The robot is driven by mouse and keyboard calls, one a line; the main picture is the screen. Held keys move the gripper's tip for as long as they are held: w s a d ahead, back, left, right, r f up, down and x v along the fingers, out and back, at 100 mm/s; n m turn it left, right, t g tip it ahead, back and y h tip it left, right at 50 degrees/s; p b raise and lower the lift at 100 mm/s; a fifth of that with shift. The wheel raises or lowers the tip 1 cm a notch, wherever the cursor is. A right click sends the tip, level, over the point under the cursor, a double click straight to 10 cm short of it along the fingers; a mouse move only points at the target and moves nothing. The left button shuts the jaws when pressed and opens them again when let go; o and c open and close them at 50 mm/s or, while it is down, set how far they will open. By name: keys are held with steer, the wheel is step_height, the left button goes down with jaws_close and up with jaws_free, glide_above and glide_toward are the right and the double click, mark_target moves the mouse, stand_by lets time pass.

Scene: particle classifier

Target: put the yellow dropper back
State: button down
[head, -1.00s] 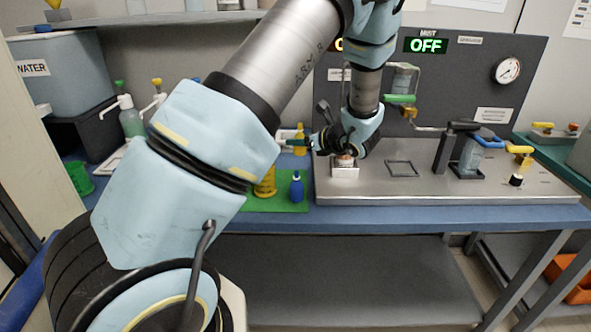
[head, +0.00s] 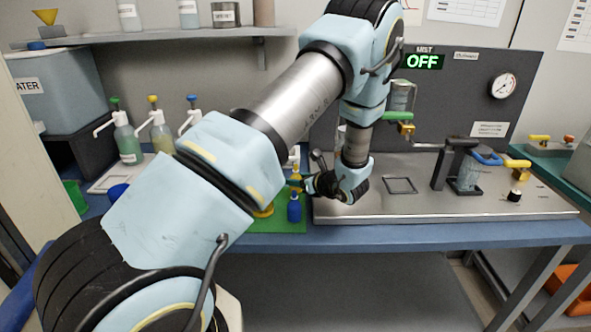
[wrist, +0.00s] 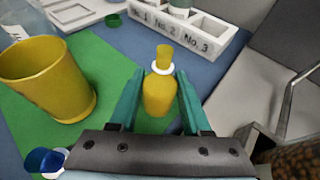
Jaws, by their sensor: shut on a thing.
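The yellow dropper (wrist: 158,93), a small bottle with a white collar and yellow bulb top, stands upright between the teal fingers of my gripper (wrist: 160,98) in the wrist view. My gripper is shut on it. In the head view my gripper (head: 298,182) reaches left over the green mat, and the dropper's yellow top (head: 297,169) shows behind the blue dropper (head: 294,208). The green mat (wrist: 107,57) lies under and around the held dropper. I cannot tell whether its base touches the mat.
A yellow cup (wrist: 45,80) stands left of my gripper, and the blue dropper's top (wrist: 40,160) is close at lower left. A white rack (wrist: 205,38) labelled No. 1 to No. 3 stands behind. The steel platform (head: 440,200) is at right.

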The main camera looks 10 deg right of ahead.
steer(key=shift+f, duration=0.8)
steer(key=shift+f, duration=0.15)
steer(key=shift+c, duration=1.8)
jaws_free()
steer(key=shift+r, duration=0.3)
steer(key=b+v, duration=0.3)
steer(key=v, duration=0.9)
steer(key=shift+f, duration=0.1)
steer(key=shift+s, duration=0.1)
